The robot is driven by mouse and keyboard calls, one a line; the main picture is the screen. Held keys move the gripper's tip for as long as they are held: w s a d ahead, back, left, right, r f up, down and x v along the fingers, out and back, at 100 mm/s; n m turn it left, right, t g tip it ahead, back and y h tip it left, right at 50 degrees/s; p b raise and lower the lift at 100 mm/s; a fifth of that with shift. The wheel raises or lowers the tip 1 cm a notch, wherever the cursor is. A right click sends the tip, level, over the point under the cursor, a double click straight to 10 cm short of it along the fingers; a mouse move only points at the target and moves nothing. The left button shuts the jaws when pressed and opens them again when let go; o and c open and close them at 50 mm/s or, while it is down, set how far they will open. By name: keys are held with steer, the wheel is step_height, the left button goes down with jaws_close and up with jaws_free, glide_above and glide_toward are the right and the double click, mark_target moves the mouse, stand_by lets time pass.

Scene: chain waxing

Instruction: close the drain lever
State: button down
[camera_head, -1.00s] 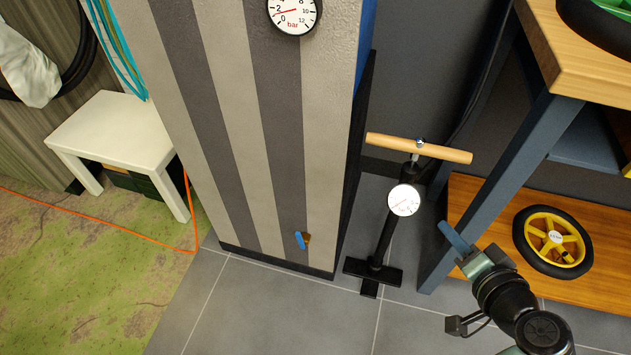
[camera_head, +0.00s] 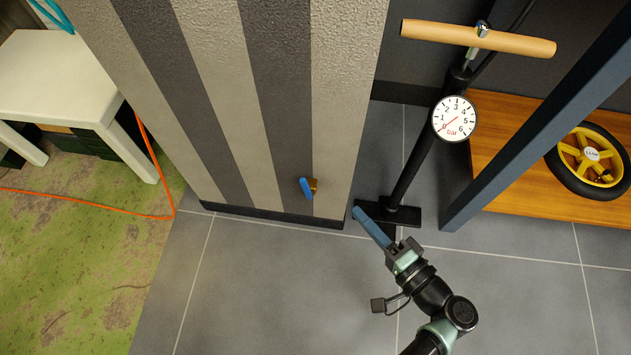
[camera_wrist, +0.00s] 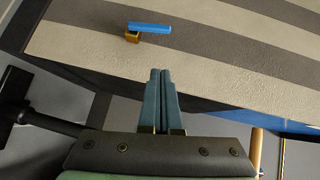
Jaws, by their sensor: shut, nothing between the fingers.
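The drain lever (camera_head: 305,188) is a small blue handle on a brass fitting (camera_head: 313,184), low on the striped column. In the head view the handle stands nearly upright, tilted a little. In the wrist view the blue lever (camera_wrist: 150,28) and its brass fitting (camera_wrist: 132,37) show above and left of my fingertips. My gripper (camera_head: 357,211) is shut and empty, with its blue fingers pressed together. It is to the right of the lever and apart from it. The shut fingertips also show in the wrist view (camera_wrist: 160,74).
The striped column (camera_head: 275,90) has a dark base strip. A floor pump (camera_head: 410,160) with a wooden handle and gauge stands right of it, close behind my gripper. A shelf leg (camera_head: 540,130) and a yellow wheel (camera_head: 590,158) are farther right. Grey floor (camera_head: 270,280) in front is clear.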

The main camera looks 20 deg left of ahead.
mark_target(303, 183)
steer(key=w+a+f+b, duration=0.1)
steer(key=a+b, duration=0.3)
steer(key=a, duration=0.6)
steer(key=shift+w+f, duration=0.3)
steer(key=shift+w, duration=0.4)
steer(key=shift+a+r+n+h+p, duration=0.25)
steer(key=shift+a+h+p, duration=0.2)
steer(key=shift+p, duration=0.45)
steer(key=a+n+h+p, duration=0.1)
steer(key=p, duration=0.1)
steer(key=r+h+p, duration=0.1)
steer(key=p, duration=0.1)
steer(key=shift+s+a+n+p, duration=0.3)
steer(key=shift+s+a+n, duration=0.05)
steer(key=s+a+f+n+h+p, duration=0.1)
steer(key=a+f+n+h+p, duration=0.2)
steer(key=p, duration=0.5)
steer(key=shift+s+a+f+n+h+p, duration=0.35)
steer(key=shift+a+f+h, duration=0.2)
steer(key=shift+a+h, duration=0.9)
steer(key=shift+f, duration=0.1)
